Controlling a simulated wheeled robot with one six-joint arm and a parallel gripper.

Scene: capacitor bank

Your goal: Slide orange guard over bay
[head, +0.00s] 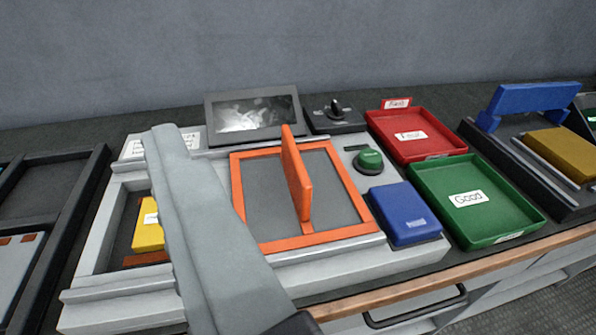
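The orange guard (247,202) is a flat square frame on the right part of a light grey fixture (290,277), with an upright orange plate (296,178) across its middle. A dark grey surface shows through it. The bay (122,243) is a recess at the fixture's left, with a yellow block (148,228) inside and an orange piece (146,259) below it. The guard is right of the bay, apart from it. A long grey part of mine (205,235) crosses between them and hides part of both; no separate fingertips or grip on the guard can be made out.
A small screen (249,117) and a black knob box (334,116) stand behind the guard. A green button (369,162), blue block (404,213), red tray (447,147) and green tray (427,192) are to the right. The bench's wooden front edge (440,276) runs below.

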